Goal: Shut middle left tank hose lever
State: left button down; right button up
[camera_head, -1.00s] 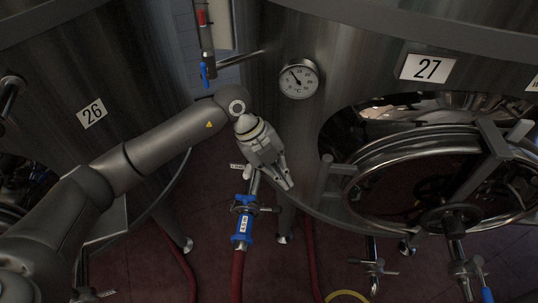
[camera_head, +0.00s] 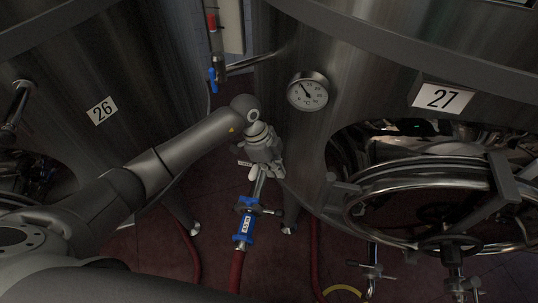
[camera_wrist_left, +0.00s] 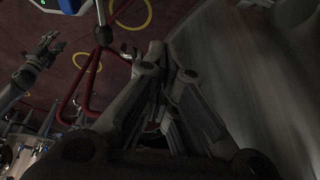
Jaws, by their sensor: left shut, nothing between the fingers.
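The hose valve of tank 27 hangs below the tank, with a steel pipe and a blue coupling (camera_head: 246,222) bearing a white label, joined to a red hose (camera_head: 236,270). A small metal handle sticks out to the right beside the coupling. My left gripper (camera_head: 268,176) is just above this coupling, at the top of the pipe, with its fingers closed and empty; it hides part of the pipe. In the left wrist view the closed fingers (camera_wrist_left: 158,62) point away, and the lever cannot be made out there. My right gripper is not in the head view.
Tank 26 (camera_head: 140,75) stands left and tank 27 (camera_head: 300,140) right, close to my left arm. A round manway door (camera_head: 375,205) juts out at right. A thermometer dial (camera_head: 308,91) sits above my gripper. Red hoses run over the dark red floor (camera_head: 150,265).

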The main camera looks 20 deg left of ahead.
pick_arm(q)
jog(key=a+f+p, duration=0.1)
jog(key=a+f, duration=0.1)
jog(key=a, duration=0.1)
jog(key=shift+w+a+f+p, duration=0.1)
jog(key=shift+f+p, duration=0.1)
jog(key=shift+p, duration=0.2)
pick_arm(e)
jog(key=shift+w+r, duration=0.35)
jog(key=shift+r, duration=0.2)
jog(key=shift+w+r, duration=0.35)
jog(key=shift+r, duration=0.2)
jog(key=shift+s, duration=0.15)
pick_arm(q)
jog(key=shift+a, duration=0.35)
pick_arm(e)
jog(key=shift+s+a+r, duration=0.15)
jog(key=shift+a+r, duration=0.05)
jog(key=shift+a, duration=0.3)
